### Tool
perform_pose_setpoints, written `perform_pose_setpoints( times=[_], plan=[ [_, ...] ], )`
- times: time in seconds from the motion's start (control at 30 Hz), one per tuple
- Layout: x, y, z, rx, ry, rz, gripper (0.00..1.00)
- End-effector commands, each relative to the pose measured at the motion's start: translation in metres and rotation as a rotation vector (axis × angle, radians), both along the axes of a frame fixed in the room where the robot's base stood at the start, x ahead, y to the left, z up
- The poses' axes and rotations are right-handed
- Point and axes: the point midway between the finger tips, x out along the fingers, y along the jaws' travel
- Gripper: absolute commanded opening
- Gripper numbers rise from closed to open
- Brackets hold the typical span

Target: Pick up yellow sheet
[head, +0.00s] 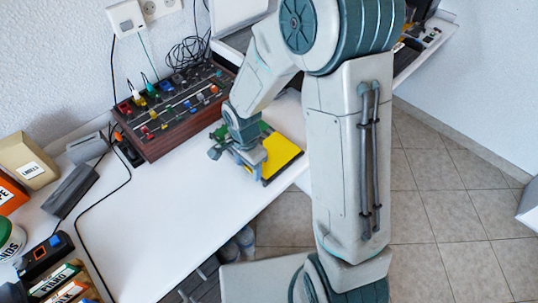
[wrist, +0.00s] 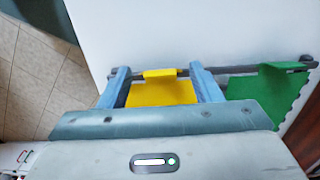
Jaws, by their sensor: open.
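The yellow sheet (head: 283,156) lies in a dark-framed holder on the white table, near its front edge. In the wrist view, the yellow sheet (wrist: 160,94) has a raised tab (wrist: 160,75) at a dark rail. My gripper (head: 252,166) is low over the holder. In the wrist view, my gripper (wrist: 160,70) is open, with one blue finger on each side of the tab and a gap to each. I cannot tell how deep the fingers reach. The gripper body hides the near part of the sheet.
A green sheet (wrist: 265,90) with its own tab is close to the right finger in the wrist view. A mixer (head: 175,108) with cables stands behind on the table (head: 190,200). Boxes (head: 28,160) and a black cable are at the left. The middle of the table is clear.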

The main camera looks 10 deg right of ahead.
Motion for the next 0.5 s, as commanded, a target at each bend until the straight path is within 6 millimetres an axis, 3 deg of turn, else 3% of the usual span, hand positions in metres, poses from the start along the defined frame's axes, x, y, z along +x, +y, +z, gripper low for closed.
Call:
perform_pose_setpoints(
  times=[0.07, 0.2, 0.5],
  plan=[
    [0.0, 0.0, 0.0002, 0.0, 0.0, 0.0, 0.53],
    [0.0, 0.0, 0.0004, 0.0, 0.0, 0.0, 0.14],
    [0.0001, 0.0001, 0.0008, 0.0, 0.0, 0.0, 0.1]
  ],
)
